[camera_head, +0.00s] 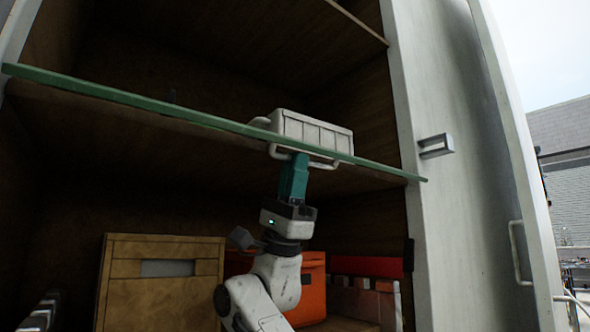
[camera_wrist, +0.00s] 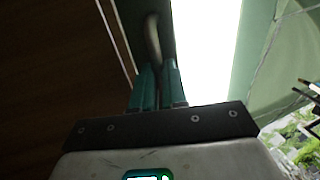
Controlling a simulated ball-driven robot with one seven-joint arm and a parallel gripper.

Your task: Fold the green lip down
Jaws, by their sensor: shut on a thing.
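The green lip (camera_head: 205,112) is a long thin strip along the shelf's front edge, running from upper left down to the right. My gripper (camera_head: 298,160) reaches up from below to the lip's middle. Its teal fingers are shut on a pale bar handle (camera_head: 325,164), which shows just below the lip. In the wrist view my gripper (camera_wrist: 158,68) is close around the pale handle (camera_wrist: 152,38). I cannot tell whether the handle is fixed to the lip; part of it is hidden by the fingers.
A white ribbed crate (camera_head: 312,132) stands on the shelf behind the lip. Below are a tan box (camera_head: 160,280) and an orange case (camera_head: 312,290). A pale door (camera_head: 480,120) with a handle stands at the right. The upper shelf left of the crate looks mostly clear.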

